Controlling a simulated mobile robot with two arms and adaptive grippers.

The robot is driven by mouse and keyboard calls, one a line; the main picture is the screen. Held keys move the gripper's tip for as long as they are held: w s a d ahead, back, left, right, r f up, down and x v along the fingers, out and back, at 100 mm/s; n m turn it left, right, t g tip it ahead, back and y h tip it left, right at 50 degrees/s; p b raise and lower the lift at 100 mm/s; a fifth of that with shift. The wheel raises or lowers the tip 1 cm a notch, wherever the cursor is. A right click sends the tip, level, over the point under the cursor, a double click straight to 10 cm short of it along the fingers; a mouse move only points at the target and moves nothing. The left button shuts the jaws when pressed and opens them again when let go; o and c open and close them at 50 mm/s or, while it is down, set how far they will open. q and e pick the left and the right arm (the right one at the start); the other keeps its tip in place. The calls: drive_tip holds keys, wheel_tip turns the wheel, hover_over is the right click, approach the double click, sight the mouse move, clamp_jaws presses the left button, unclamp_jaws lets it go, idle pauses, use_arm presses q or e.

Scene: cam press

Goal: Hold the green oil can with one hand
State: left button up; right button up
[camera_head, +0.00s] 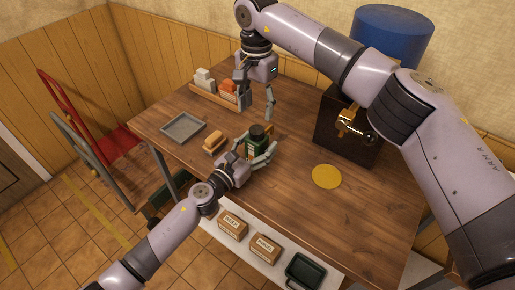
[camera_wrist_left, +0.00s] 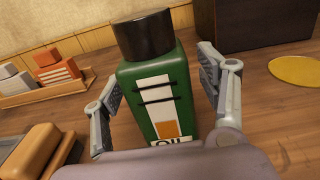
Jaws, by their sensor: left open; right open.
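The green oil can (camera_head: 252,148) stands upright on the wooden table, with a black cap and a white label. In the left wrist view the can (camera_wrist_left: 158,95) stands between the two fingers of my left gripper (camera_wrist_left: 165,100). The fingers are spread, with a visible gap on each side of the can. My left gripper (camera_head: 254,152) also shows around the can in the head view. My right gripper (camera_head: 257,98) is open and empty above the table, behind the can. The can's lower part is partly hidden by my left wrist.
A wooden-handled brush or block (camera_head: 214,142) lies left of the can, and a grey tray (camera_head: 183,128) lies farther left. A rack with white and orange items (camera_head: 228,91) stands at the back. A dark box (camera_head: 345,130) and a yellow disc (camera_head: 326,176) are on the right.

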use_arm(q)
drive_tip(key=shift+c, duration=0.4)
clamp_jaws()
idle(0.5)
